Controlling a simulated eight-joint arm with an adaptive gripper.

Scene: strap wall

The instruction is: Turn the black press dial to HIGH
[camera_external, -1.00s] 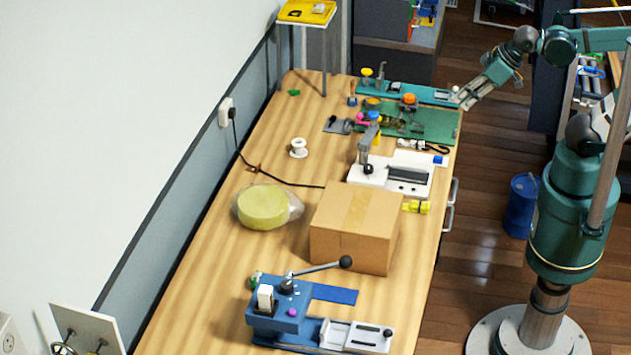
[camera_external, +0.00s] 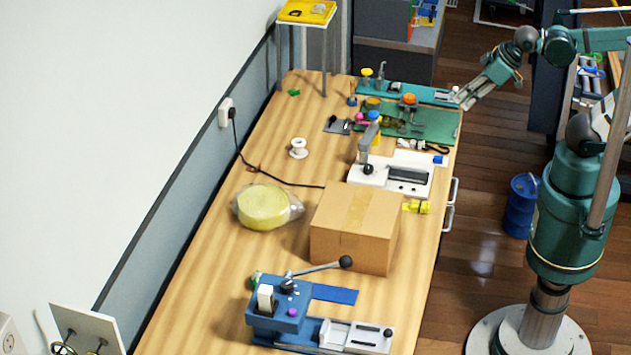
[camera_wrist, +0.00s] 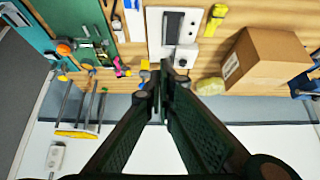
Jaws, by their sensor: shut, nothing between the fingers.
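My gripper (camera_external: 462,101) is at the upper right of the external view, at the bench's right edge beside the teal device (camera_external: 425,94). Its dark fingers (camera_wrist: 160,82) are together and empty in the wrist view. A white press (camera_external: 408,160) with a grey arm and black slot stands mid-bench, apart from my gripper; it also shows in the wrist view (camera_wrist: 157,22). A small round black part (camera_external: 368,169) sits at its left end, and a blue press (camera_external: 285,308) at the front has a black knob (camera_external: 388,332). I cannot tell which part is the dial, nor read any HIGH mark.
A cardboard box (camera_external: 355,225) stands between the two presses, with a yellow roll (camera_external: 265,207) in clear wrap to its left. A green mat (camera_external: 435,125) with small tools lies behind the white press. A black cable crosses the bench. Bare wood lies at the left.

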